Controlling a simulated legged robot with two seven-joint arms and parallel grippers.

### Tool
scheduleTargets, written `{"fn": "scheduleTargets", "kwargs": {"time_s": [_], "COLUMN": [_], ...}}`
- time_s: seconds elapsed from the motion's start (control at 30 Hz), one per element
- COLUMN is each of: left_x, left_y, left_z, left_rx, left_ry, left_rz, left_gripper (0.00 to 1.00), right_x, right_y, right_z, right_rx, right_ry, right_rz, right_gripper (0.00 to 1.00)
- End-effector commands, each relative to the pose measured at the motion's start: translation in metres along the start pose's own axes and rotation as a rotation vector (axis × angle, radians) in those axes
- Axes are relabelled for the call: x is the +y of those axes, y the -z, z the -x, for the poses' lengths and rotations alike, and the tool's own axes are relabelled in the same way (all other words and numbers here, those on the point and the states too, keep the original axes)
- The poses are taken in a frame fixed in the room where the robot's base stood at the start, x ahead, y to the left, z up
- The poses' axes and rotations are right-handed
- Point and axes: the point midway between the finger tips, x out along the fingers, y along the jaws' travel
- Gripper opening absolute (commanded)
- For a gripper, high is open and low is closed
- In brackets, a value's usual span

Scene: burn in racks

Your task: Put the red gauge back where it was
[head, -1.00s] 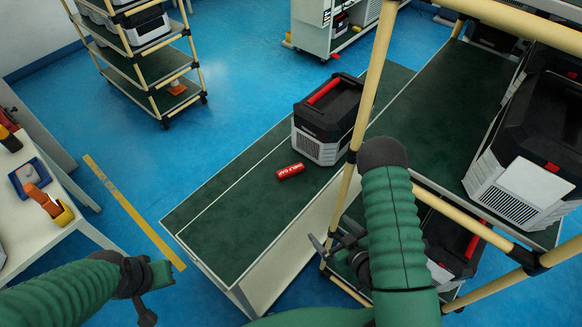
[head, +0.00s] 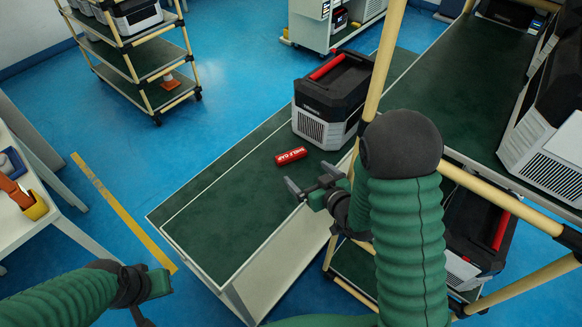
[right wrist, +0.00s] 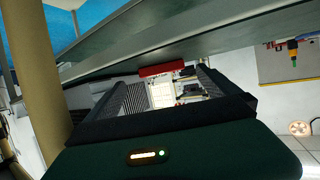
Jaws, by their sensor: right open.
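The red gauge (head: 291,156), a short red cylinder with white lettering, lies on the green bench top (head: 215,215) in front of a black-and-grey case. My right gripper (head: 308,182) is open and empty, near the bench's right edge, just below and right of the gauge in the head view. In the right wrist view the gauge (right wrist: 161,70) shows beyond the spread fingers (right wrist: 172,88), apart from them. My left gripper (head: 148,300) is at the lower left, away from the bench; its jaws are not clear.
The black-and-grey case (head: 332,100) with a red handle stands behind the gauge. A cream rack post (head: 376,80) rises right of the gripper. Further cases sit on the rack shelves (head: 465,90) at right. The near bench top is clear.

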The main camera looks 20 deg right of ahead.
Motion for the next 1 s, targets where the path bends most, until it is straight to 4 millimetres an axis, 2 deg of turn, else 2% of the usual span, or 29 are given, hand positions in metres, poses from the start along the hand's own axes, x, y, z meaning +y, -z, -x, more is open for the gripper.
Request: {"fn": "scheduleTargets", "kwargs": {"time_s": [0.03,0.1,0.3,0.5,0.6,0.8,1.0], "left_x": [0.0,0.0,0.0,0.0,0.0,0.0,0.0], "left_y": [0.003,0.004,0.004,0.003,0.003,0.003,0.003], "left_z": [0.008,0.009,0.009,0.007,0.007,0.007,0.007], "left_rx": [0.004,0.006,0.005,0.004,0.004,0.004,0.004], "left_ry": [0.0,0.0,0.0,0.0,0.0,0.0,0.0], "left_rz": [0.0,0.0,0.0,0.0,0.0,0.0,0.0], "left_gripper": [0.0,0.0,0.0,0.0,0.0,0.0,0.0], "right_x": [-0.001,-0.001,-0.001,-0.001,-0.001,-0.001,-0.001], "right_y": [0.009,0.013,0.021,0.018,0.019,0.019,0.019], "right_z": [-0.01,-0.021,-0.043,-0.082,-0.09,-0.09,-0.09], "right_rx": [-0.001,-0.003,-0.002,-0.004,-0.004,-0.004,-0.004], "right_ry": [0.004,0.002,0.002,0.002,0.001,0.001,0.001], "right_rz": [0.001,-0.001,0.0,0.0,-0.001,-0.001,-0.001], "right_gripper": [1.0,1.0,1.0,1.0,1.0,1.0,0.74]}}
